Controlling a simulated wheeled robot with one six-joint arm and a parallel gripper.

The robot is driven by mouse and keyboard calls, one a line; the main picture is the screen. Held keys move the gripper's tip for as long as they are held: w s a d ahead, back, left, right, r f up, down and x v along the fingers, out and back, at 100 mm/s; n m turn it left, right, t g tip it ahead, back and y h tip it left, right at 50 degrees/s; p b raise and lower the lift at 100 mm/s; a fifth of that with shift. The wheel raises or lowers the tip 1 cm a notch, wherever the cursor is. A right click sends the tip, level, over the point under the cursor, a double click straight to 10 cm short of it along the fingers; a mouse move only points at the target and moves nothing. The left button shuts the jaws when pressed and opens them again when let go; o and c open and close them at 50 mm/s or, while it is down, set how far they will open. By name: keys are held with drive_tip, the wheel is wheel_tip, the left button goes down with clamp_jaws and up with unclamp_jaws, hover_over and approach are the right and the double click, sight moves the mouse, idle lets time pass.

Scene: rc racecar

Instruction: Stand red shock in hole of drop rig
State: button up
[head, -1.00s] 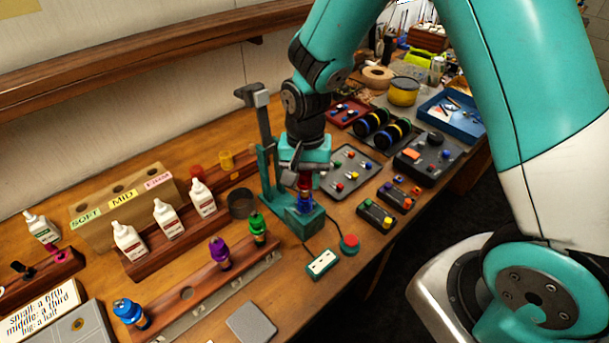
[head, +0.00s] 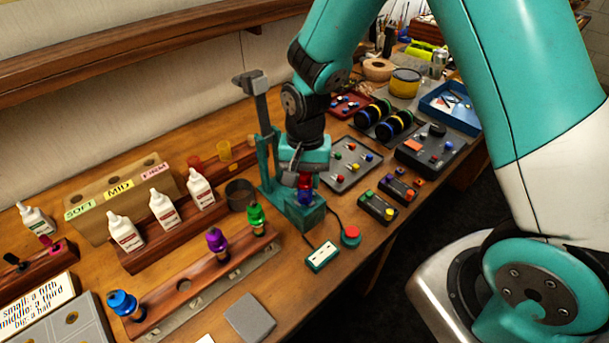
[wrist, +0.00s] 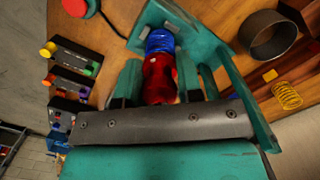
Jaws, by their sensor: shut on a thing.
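The red shock (wrist: 160,80) is upright between the fingers of my gripper (wrist: 168,88), which is shut on it; it also shows in the head view (head: 305,180). A blue part (wrist: 160,41) shows at its lower end, at the drop rig's base. The teal drop rig (head: 296,209) has a low base block and a tall post (head: 263,130) with a grey head, standing to the left of my gripper (head: 304,172) in the head view. The hole's rim is hidden, so I cannot tell how deep the shock sits.
A dark ring cup (head: 240,193) stands left of the rig. A wooden rack (head: 190,285) holds blue, purple and green shocks in front. A red button (head: 350,235) and a small meter box (head: 322,256) lie near the table edge. A grey parts tray (head: 350,165) is behind.

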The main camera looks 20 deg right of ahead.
drive_tip(key=shift+f, duration=0.45)
drive_tip(key=o, duration=1)
wheel_tip(320, 180, up, 18)
drive_tip(key=w+b, duration=0.1)
drive_tip(key=b, duration=0.1)
drive_tip(key=shift+w+d+f+b, duration=0.15)
drive_tip(key=shift+d+f+b, duration=0.1)
drive_tip(key=shift+d+b, duration=0.1)
drive_tip(key=s+a+n+y, duration=0.2)
drive_tip(key=s+n, duration=0.4)
drive_tip(key=s, duration=0.4)
drive_tip(key=s+a+r+n+y, duration=0.1)
drive_tip(key=s+a+n, duration=0.2)
drive_tip(key=s+n, duration=0.3)
drive_tip(key=s, duration=0.3)
drive_tip(key=shift+s+a+n+t+y, duration=0.2)
drive_tip(key=shift+s+n+t+y, duration=0.2)
